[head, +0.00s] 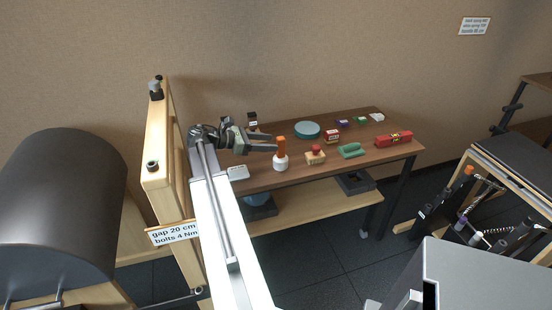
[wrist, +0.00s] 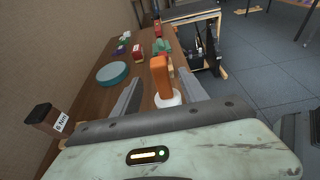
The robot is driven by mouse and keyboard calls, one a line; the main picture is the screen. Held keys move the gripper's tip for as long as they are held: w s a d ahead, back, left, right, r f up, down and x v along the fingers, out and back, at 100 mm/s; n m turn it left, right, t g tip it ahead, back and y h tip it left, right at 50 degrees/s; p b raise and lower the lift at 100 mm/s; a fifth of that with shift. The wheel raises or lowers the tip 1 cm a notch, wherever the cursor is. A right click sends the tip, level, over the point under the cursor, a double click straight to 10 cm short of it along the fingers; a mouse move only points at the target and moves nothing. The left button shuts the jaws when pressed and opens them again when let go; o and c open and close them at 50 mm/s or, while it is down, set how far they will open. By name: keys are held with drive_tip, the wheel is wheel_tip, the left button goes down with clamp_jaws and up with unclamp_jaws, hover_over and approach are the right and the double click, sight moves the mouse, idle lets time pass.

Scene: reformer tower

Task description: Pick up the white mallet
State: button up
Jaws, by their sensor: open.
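A wooden post (head: 160,150) stands left.

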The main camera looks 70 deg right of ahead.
sight(281, 153)
drive_tip(key=x, duration=0.3)
drive_tip(key=shift+b, duration=0.35)
drive_tip(key=x, duration=0.3)
drive_tip(key=b+x, duration=0.1)
drive_tip(key=x, duration=0.1)
drive_tip(key=shift+s+d+r, duration=0.1)
drive_tip(key=shift+s+r, duration=0.05)
drive_tip(key=shift+r, duration=0.15)
clamp_jaws()
idle(0.7)
